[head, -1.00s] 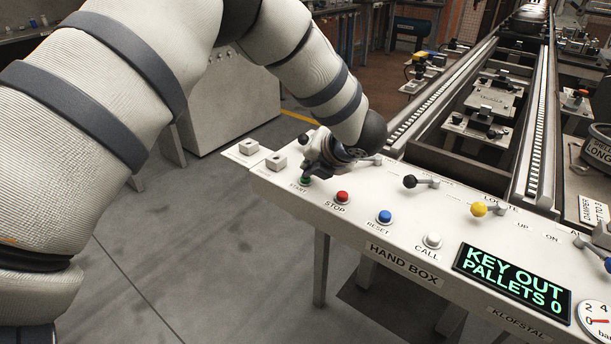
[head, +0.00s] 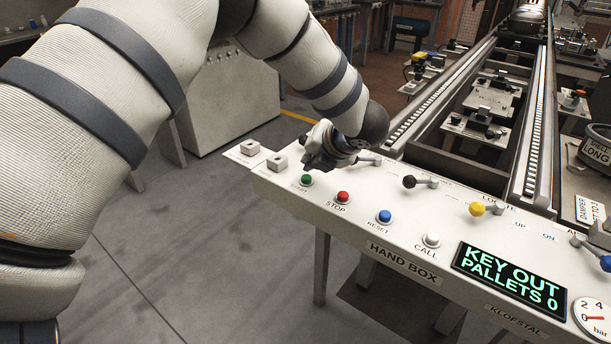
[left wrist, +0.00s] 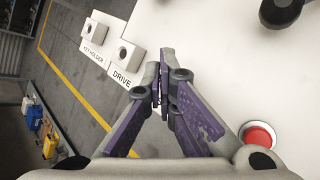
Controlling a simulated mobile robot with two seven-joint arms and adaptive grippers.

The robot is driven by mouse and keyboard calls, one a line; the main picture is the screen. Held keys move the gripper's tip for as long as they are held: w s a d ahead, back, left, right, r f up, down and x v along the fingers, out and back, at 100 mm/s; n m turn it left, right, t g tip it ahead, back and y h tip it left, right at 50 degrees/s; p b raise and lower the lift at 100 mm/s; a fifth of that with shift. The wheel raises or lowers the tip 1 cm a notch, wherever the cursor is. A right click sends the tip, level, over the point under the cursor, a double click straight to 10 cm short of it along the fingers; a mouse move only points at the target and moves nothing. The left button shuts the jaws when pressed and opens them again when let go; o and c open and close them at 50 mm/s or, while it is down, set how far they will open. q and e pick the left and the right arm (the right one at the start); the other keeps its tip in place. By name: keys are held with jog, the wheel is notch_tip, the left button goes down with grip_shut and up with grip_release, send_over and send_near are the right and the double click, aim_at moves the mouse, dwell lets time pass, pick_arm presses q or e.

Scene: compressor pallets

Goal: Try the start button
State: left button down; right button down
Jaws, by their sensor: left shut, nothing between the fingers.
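The green start button (head: 306,180) sits near the left end of the white hand box panel (head: 375,215), with the label START below it. My left gripper (head: 316,163) hangs just above and behind the button, shut and empty, apart from it in the head view. In the left wrist view the closed fingertips (left wrist: 162,85) point at the white panel and the green button is hidden behind them. The display (head: 511,277) reads KEY OUT, PALLETS 0. My right gripper is not in view.
The red stop button (head: 343,198), blue reset button (head: 385,216) and white call button (head: 432,240) follow along the panel. A black-knobbed lever (head: 410,181) stands behind them. The key holder (left wrist: 95,31) and drive block (left wrist: 128,54) are at the left end.

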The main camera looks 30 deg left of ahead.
aim_at(310, 176)
pick_arm(q)
jog(key=shift+f, duration=0.1)
